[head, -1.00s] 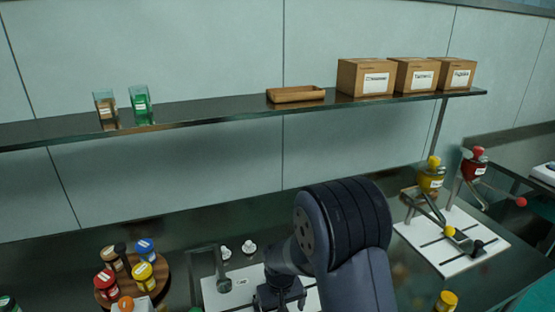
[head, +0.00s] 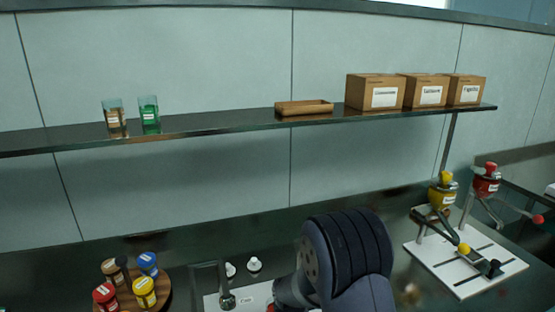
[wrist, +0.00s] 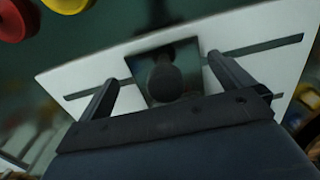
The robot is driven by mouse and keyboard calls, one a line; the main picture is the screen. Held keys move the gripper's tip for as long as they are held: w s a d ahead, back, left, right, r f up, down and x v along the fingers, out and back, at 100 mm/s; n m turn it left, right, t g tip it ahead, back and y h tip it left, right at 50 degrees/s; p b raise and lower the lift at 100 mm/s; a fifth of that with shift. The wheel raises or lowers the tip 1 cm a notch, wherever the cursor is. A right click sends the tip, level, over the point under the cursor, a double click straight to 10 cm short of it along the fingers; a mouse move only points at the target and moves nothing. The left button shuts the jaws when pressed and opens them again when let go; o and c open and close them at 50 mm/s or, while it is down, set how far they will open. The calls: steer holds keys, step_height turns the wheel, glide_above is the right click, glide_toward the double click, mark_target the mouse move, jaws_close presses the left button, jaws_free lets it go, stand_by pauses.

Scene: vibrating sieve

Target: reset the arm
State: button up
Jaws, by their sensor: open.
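My arm (head: 345,262) rises from the bottom edge of the head view, bent at a thick dark joint. My gripper lies beyond the lower edge there. In the wrist view my gripper (wrist: 166,86) is open, with its two dark fingers apart over a white slotted board (wrist: 265,28). A dark square piece with a round dark knob (wrist: 165,78) shows between the fingers. I cannot tell whether it touches them; nothing is clamped.
A round wooden rack (head: 163,291) with several jars stands lower left. A white board (head: 447,268) with yellow-topped and red-topped devices stands right. The shelf (head: 215,125) bears two glass jars, a wooden tray (head: 304,107) and three labelled boxes (head: 376,92).

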steer(key=shift+s+a+r+p, duration=0.15)
steer(key=shift+a+r+p, duration=0.15)
steer(key=shift+a+r, duration=0.25)
step_height(320, 180, up, 8)
steer(key=p, duration=0.5)
steer(key=shift+d+f, duration=0.1)
steer(key=shift+d, duration=0.05)
step_height(320, 180, down, 10)
steer(key=b, duration=0.6)
steer(key=shift+w+d+r+p, duration=0.1)
steer(key=shift+w+d+r, duration=0.1)
steer(key=shift+d, duration=0.45)
steer(key=shift+w+d+r+p, duration=0.15)
steer(key=shift+w+d, duration=0.1)
steer(key=shift+d, duration=0.35)
steer(key=shift+w+d+r+p, duration=0.1)
steer(key=shift+w+d+r, duration=0.1)
steer(key=shift+d, duration=0.45)
